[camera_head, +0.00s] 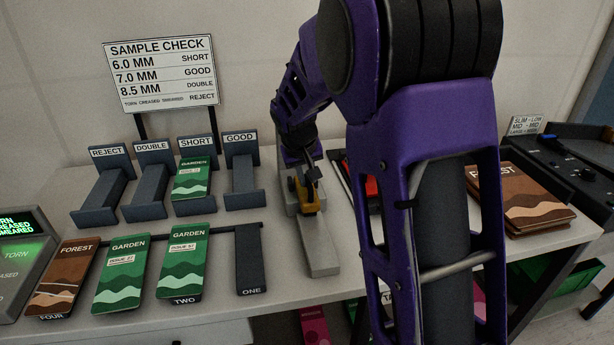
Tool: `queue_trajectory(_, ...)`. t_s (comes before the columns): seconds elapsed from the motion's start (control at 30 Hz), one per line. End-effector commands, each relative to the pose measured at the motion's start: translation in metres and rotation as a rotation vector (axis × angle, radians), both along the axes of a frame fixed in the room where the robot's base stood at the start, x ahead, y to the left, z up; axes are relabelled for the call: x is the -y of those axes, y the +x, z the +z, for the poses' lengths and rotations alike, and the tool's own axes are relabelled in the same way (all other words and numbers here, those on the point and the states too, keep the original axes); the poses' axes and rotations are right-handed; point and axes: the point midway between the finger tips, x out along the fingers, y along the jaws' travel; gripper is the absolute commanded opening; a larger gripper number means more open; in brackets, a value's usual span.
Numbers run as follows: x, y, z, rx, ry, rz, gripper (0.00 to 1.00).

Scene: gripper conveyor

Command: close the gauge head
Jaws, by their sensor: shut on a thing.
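The gauge is a long pale grey bar (320,257) lying on the table right of the sample holders, pointing toward me. A yellow part (309,205), which looks like the gauge head, sits over its far half. My gripper (308,190) is at the yellow part, pointing down, and is shut on it. My purple arm reaches in from the right. The fingertips are small and dark here, so the exact grip is hard to see. I cannot tell how far the head stands from the bar. No booklet shows on the near part of the bar.
Slots REJECT (103,190), DOUBLE (147,185) and GOOD (243,180) look empty; SHORT holds a green GARDEN booklet (192,180). The front rack holds a FOREST booklet (63,272) and two GARDEN booklets (186,255); slot ONE (250,260) is empty. Brown FOREST booklets (530,200) lie right.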

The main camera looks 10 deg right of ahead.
Motion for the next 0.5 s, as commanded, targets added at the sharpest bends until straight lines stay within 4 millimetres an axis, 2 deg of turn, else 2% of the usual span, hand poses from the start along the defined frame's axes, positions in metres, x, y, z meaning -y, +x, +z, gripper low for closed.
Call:
queue_trajectory(0.17, 0.0003, 0.0036, 0.0085, -0.040, -0.001, -0.001, 0.00)
queue_trajectory(0.5, -0.0002, 0.0053, 0.0057, -0.064, 0.000, 0.000, 0.00)
